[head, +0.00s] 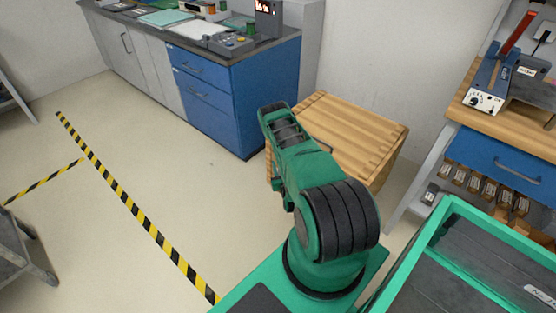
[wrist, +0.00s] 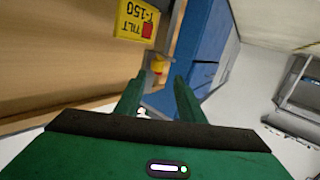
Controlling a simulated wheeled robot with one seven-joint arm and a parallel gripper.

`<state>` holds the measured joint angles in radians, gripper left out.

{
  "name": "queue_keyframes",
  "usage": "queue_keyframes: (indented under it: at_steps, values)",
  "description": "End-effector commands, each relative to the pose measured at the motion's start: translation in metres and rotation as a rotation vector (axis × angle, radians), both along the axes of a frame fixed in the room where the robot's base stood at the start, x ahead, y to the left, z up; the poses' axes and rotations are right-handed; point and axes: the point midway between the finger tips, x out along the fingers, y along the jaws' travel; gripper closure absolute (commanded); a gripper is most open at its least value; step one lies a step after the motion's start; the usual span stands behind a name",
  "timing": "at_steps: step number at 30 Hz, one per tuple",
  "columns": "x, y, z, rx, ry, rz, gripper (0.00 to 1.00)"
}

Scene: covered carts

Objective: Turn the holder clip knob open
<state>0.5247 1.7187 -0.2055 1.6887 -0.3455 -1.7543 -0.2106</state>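I cannot make out the holder clip knob for certain in either view. In the wrist view, a small yellow piece with some red (wrist: 158,66) sits on the wooden face just beyond my fingertips; I cannot tell whether it is the knob. A yellow label with a red mark (wrist: 136,22), reading TILT T-150, is above it on the wood. My gripper (wrist: 160,78) is open, its two green fingers apart with nothing visibly held between them. In the head view my arm hides the fingers.
A wooden crate (head: 350,125) stands beside my arm, near a blue drawer cabinet (head: 215,95). A workbench (head: 505,125) with a device and a white knob panel (head: 486,101) stands at right. A green-rimmed tray (head: 446,207) is at lower right.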

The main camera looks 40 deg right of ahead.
Motion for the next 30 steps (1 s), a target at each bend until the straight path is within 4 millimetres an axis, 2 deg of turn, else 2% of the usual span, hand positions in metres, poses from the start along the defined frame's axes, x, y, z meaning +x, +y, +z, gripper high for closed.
queue_keyframes:
  at_steps: [1, 4, 11, 17, 24, 30]
  values:
    - [-0.012, 0.003, -0.010, -0.003, -0.013, -0.009, 0.65]
    - [-0.023, 0.009, -0.017, 0.010, -0.071, -0.028, 0.65]
    - [-0.033, 0.013, -0.023, 0.019, -0.125, -0.044, 0.65]
    - [-0.015, 0.001, -0.022, 0.019, -0.130, -0.044, 0.65]
    - [0.021, -0.024, -0.022, 0.019, -0.129, -0.044, 0.65]
    - [0.043, -0.040, -0.022, 0.020, -0.128, -0.044, 0.65]
